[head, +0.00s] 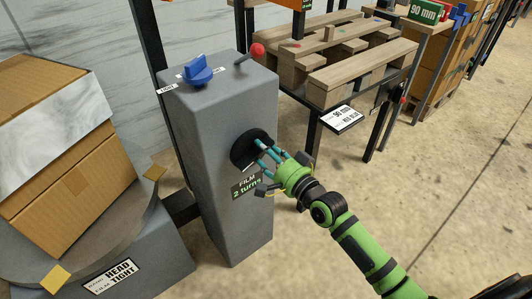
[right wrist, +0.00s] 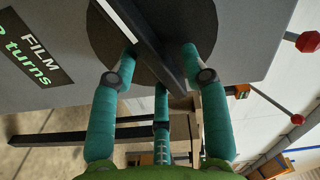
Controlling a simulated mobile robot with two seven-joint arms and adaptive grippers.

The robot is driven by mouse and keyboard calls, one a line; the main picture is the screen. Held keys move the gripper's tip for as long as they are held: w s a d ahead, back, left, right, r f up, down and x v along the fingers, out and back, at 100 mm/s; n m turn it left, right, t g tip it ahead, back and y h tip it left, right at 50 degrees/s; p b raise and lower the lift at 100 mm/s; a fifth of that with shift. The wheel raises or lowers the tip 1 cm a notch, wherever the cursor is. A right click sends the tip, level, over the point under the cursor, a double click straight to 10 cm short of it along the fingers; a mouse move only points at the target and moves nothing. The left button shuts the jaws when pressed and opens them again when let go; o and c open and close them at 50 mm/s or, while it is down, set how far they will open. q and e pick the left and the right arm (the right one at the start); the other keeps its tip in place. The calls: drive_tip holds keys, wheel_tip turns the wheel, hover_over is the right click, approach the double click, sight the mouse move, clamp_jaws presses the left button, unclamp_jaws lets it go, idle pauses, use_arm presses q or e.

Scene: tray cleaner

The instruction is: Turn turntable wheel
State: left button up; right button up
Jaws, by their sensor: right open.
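The black round wheel (head: 243,150) sits on the front face of the grey column (head: 215,125), above a label reading "FILM 2 turns" (head: 246,184). In the right wrist view it is a dark disc (right wrist: 211,25) with a straight raised bar (right wrist: 150,38) across it. My right gripper (head: 268,153) is open at the wheel. In the right wrist view its teal fingers (right wrist: 160,62) stand on both sides of the bar, with a third finger below. I cannot tell whether they touch it. My left gripper is not in view.
A blue knob (head: 197,71) and a red-balled lever (head: 256,50) are on the column's top. At left, a wrapped carton (head: 60,170) stands on the round turntable (head: 112,222). A wooden pallet (head: 350,72) lies on a stand behind. The floor at right is open.

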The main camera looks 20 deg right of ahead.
clamp_jaws()
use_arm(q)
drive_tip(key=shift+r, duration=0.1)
use_arm(e)
drive_tip(key=shift+r, duration=0.1)
use_arm(q)
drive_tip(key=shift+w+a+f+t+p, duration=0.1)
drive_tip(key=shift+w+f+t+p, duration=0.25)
drive_tip(key=shift+p, duration=0.2)
use_arm(e)
drive_tip(key=shift+n, duration=0.5)
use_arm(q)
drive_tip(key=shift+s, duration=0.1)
use_arm(e)
unclamp_jaws()
